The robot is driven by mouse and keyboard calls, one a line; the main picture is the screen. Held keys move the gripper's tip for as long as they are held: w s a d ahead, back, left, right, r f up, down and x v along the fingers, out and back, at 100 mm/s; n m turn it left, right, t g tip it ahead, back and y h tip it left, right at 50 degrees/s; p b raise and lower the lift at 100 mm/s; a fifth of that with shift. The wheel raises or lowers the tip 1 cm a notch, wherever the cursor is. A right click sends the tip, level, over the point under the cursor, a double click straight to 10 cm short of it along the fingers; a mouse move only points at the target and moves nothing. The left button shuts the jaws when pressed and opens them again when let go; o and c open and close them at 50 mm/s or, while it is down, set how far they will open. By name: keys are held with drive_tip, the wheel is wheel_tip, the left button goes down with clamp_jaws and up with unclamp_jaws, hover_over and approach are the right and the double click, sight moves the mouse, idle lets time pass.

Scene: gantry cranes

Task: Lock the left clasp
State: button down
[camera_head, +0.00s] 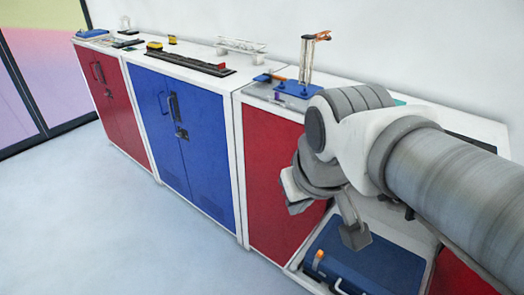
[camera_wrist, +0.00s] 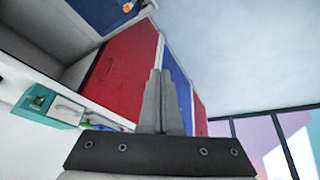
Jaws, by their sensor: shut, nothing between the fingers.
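A blue case (camera_head: 358,262) lies low on an open white surface at the bottom right of the head view. An orange-tipped clasp (camera_head: 318,260) is on its near left side, and a grey latch-like part shows at the bottom edge. In the wrist view, part of the blue case (camera_wrist: 92,12) and the orange clasp tip (camera_wrist: 127,6) show at the top edge. My gripper (camera_wrist: 157,72) is shut and empty, with its fingers apart from the clasp.
A red cabinet (camera_head: 272,185) stands left of the case, with a blue cabinet (camera_head: 185,135) beyond it. The countertop (camera_head: 278,72) holds a blue-based stand (camera_head: 305,72) and small tools. A teal box (camera_wrist: 45,105) shows in the wrist view. The floor in front is clear.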

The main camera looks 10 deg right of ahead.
sight(320, 254)
drive_tip(key=w+d+f+n+g+b, duration=0.2)
drive_tip(key=w+d+f+n+g, duration=0.1)
drive_tip(key=w+f, duration=0.4)
drive_tip(key=w+d+f+n+g+h+b, duration=0.1)
drive_tip(key=w+d+f+n+g+b, duration=0.2)
drive_tip(key=w+f, duration=0.5)
wheel_tip(320, 254, down, 5)
drive_tip(key=shift+w+d+f+n+g, duration=0.2)
drive_tip(key=shift+w+d+n+g, duration=0.1)
drive_tip(key=shift+n+g, duration=0.25)
drive_tip(key=s+d+f+b, duration=0.1)
drive_tip(key=f, duration=0.2)
drive_tip(key=s+d+f+b, duration=0.1)
drive_tip(key=s+f, duration=0.1)
drive_tip(key=f, duration=0.1)
drive_tip(key=s+d+f+b, duration=0.1)
drive_tip(key=s+d+f, duration=0.1)
drive_tip(key=f, duration=0.1)
drive_tip(key=shift+f, duration=0.35)
drive_tip(key=shift+s, duration=0.1)
